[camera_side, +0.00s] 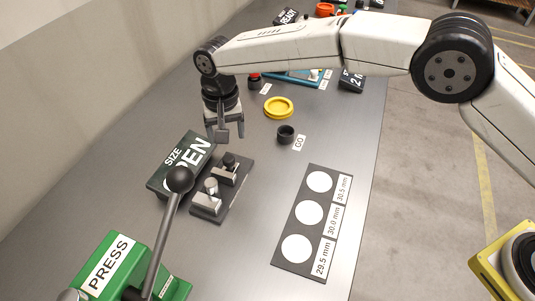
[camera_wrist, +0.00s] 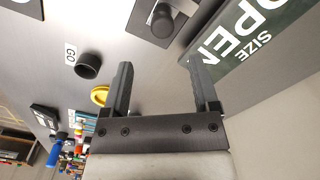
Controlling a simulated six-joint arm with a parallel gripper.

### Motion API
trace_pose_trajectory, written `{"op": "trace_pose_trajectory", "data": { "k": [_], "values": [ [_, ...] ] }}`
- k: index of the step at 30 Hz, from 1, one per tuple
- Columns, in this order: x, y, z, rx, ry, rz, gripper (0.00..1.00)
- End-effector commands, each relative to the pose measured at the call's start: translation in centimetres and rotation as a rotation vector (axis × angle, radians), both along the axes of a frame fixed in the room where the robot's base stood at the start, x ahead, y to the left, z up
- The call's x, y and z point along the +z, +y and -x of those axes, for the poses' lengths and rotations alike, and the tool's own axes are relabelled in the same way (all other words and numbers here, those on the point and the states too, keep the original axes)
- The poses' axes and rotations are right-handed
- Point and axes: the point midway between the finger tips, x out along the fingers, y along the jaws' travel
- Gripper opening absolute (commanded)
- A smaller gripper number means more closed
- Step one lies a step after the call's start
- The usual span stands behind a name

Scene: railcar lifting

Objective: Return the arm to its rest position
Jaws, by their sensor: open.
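My gripper (camera_side: 226,132) hangs pointing down over the grey table, above the far end of the dark OPEN SIZE sign (camera_side: 182,163). In the wrist view its two fingers (camera_wrist: 158,85) stand apart with nothing between them. My white arm reaches in from the right in the side view. Beside the sign, a dark plate (camera_side: 226,196) carries two blocks with knobs. In the wrist view one of those knobs (camera_wrist: 163,20) shows near the top, beyond the fingers.
A yellow ring (camera_side: 278,107) and a black cup (camera_side: 286,135) by a GO label lie right of my gripper. A panel with three white circles (camera_side: 319,182) lies nearer. A green PRESS unit (camera_side: 112,262) with a black-knobbed lever (camera_side: 179,180) stands at front left. A wall runs along the left.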

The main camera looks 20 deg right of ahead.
Motion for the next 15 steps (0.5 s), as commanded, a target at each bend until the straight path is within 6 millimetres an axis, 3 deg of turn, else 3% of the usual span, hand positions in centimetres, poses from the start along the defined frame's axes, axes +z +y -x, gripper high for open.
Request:
{"op": "trace_pose_trajectory", "data": {
  "k": [15],
  "values": [
    [0.71, -0.13, -0.02, 0.000, 0.000, 0.000, 0.77]
  ]
}}
